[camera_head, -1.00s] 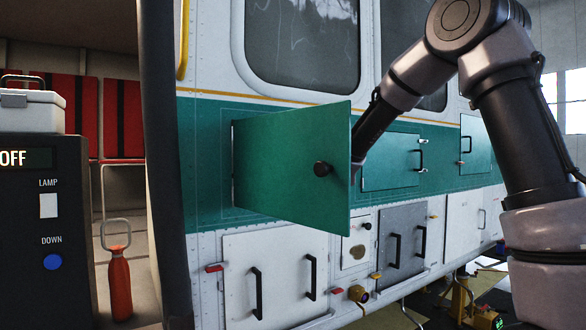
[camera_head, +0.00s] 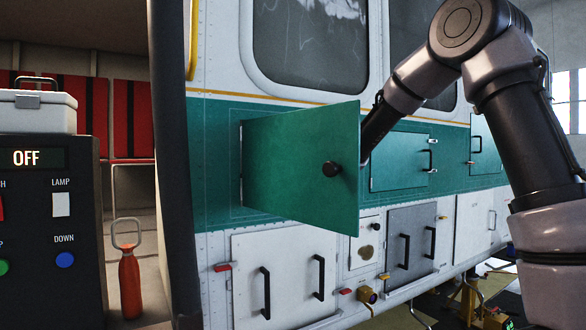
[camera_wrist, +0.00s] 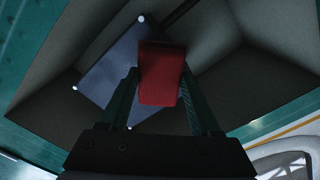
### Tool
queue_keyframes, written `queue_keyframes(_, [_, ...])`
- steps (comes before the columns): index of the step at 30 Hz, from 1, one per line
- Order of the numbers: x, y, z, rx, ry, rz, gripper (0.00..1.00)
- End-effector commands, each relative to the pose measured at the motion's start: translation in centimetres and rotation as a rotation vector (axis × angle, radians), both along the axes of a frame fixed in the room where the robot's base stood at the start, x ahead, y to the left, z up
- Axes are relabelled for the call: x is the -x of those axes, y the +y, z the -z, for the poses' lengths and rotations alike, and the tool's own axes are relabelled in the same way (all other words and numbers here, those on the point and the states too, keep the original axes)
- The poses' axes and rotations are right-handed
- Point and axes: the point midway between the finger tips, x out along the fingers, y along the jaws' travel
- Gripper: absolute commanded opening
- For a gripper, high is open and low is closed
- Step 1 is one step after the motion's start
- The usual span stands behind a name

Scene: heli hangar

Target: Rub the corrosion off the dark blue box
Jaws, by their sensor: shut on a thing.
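The dark blue box (camera_wrist: 112,62) shows in the wrist view inside a grey-walled compartment, tilted in the picture, with pale bolts at its visible corners. My gripper (camera_wrist: 160,76) is shut on a red block (camera_wrist: 160,88), held between its two fingers. The red block is in front of the box and covers part of its right side; I cannot tell whether they touch. No corrosion can be made out on the dim visible face. In the head view the open green door (camera_head: 300,165) hides my gripper, the block and the box.
A black knob (camera_head: 331,169) is on the door. White lower panels (camera_head: 290,272) with black handles are below it. At the left stand a dark control panel (camera_head: 45,225) reading OFF and a red extinguisher-like bottle (camera_head: 130,283). The compartment walls (camera_wrist: 270,60) surround my gripper closely.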

Motion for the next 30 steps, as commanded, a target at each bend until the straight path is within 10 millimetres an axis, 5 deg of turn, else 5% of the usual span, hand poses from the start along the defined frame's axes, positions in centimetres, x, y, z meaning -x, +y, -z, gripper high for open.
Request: queue_keyframes(30, [-1.6,0.9,0.0,0.000,0.000,0.000,0.19])
